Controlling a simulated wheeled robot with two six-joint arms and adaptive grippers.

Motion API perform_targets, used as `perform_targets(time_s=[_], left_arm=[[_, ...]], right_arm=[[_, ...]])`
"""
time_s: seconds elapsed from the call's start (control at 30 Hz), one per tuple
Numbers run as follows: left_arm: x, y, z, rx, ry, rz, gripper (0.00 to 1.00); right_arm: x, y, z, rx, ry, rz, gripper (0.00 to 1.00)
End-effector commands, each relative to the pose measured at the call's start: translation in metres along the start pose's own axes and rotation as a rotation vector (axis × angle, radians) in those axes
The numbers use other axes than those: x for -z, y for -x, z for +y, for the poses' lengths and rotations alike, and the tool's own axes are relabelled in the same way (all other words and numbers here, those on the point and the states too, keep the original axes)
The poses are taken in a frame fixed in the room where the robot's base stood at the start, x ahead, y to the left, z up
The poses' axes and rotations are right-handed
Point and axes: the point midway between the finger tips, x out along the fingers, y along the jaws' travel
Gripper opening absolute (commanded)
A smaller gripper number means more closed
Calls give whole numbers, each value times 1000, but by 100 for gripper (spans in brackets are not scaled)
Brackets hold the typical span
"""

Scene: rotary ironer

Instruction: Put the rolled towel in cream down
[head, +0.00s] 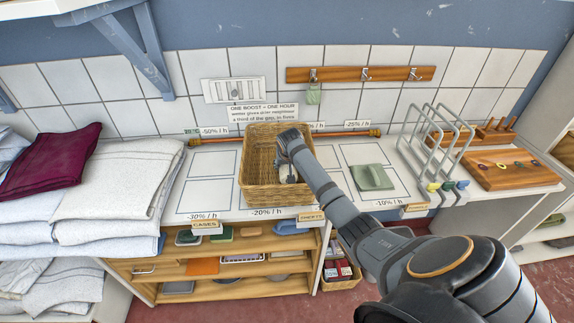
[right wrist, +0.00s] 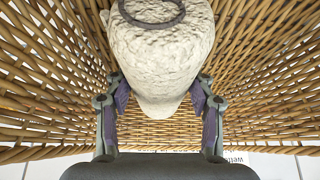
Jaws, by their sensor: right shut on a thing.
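The cream rolled towel (right wrist: 162,62) fills the upper middle of the right wrist view. It has a rough, pale surface and a dark ring near its top edge. My right gripper (right wrist: 160,88) is shut on it, one finger on each side. In the head view, my right gripper (head: 289,158) reaches down into a wicker basket (head: 256,188), and only a small pale part of the towel (head: 288,174) shows beneath it. The basket's woven walls surround the towel in the wrist view. I cannot tell whether the towel touches the basket's floor. My left gripper is out of view.
The basket stands on a white counter with marked rectangles. Folded white linens (head: 112,188) and a maroon cloth (head: 46,160) are piled at left. Tiled wall behind.

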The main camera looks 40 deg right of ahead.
Motion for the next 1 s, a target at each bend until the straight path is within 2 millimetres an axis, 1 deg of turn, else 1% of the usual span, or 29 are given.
perform_targets(time_s=[0.1, 0.27, 0.3, 0.43, 0.77, 0.87, 0.97, 1.0], left_arm=[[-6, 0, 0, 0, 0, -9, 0], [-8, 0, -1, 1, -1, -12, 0], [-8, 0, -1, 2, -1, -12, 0], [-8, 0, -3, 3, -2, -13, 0], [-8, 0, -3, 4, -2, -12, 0], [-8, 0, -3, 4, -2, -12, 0], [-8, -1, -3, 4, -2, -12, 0], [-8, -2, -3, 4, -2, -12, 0]], right_arm=[[0, 0, 0, 0, 0, 1, 22], [-1, -2, 0, 0, 0, 0, 22], [-1, -2, 0, 0, 0, 0, 59], [-1, -2, 0, 0, 0, 0, 77], [0, 0, 0, 0, 0, 1, 78], [1, 9, 0, 0, 0, 3, 78], [1, 29, 0, 0, 2, 4, 78], [1, 39, 0, 0, 2, 5, 78]])
